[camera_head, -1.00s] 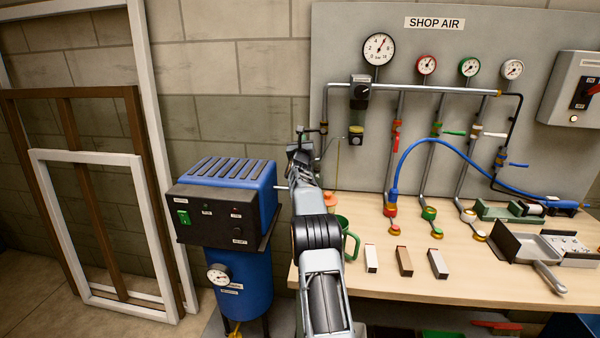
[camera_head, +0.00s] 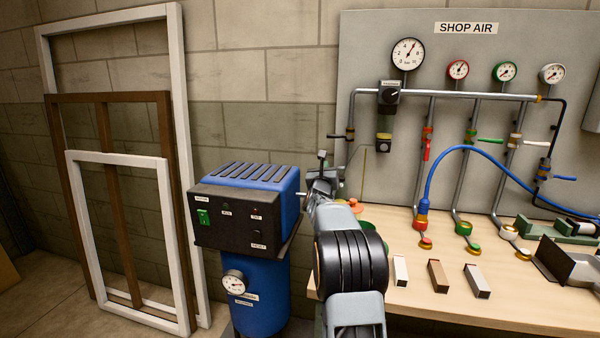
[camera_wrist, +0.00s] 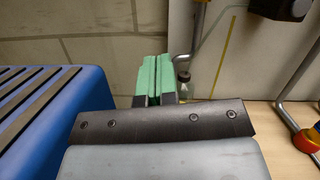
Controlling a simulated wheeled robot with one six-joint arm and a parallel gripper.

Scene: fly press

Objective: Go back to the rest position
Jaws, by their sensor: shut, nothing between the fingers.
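My gripper (camera_wrist: 150,82) shows in the wrist view with its two green fingers pressed together, empty. In the head view my arm reaches away from me, and my gripper (camera_head: 322,172) is at its far end, small and partly hidden by the arm. It is just right of the blue compressor (camera_head: 258,290) and in front of the grey panel (camera_head: 375,60). In the wrist view the blue compressor (camera_wrist: 50,125) lies close on the left, and the fingers point toward the block wall and the panel's left edge. I see no contact.
The wooden bench (camera_head: 430,305) is on the right, with three small blocks, coloured fittings and a green vice-like tool. Pipes, gauges and a blue hose (camera_head: 433,165) are on the panel. Frames (camera_head: 118,165) lean on the wall at left. Floor at lower left is clear.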

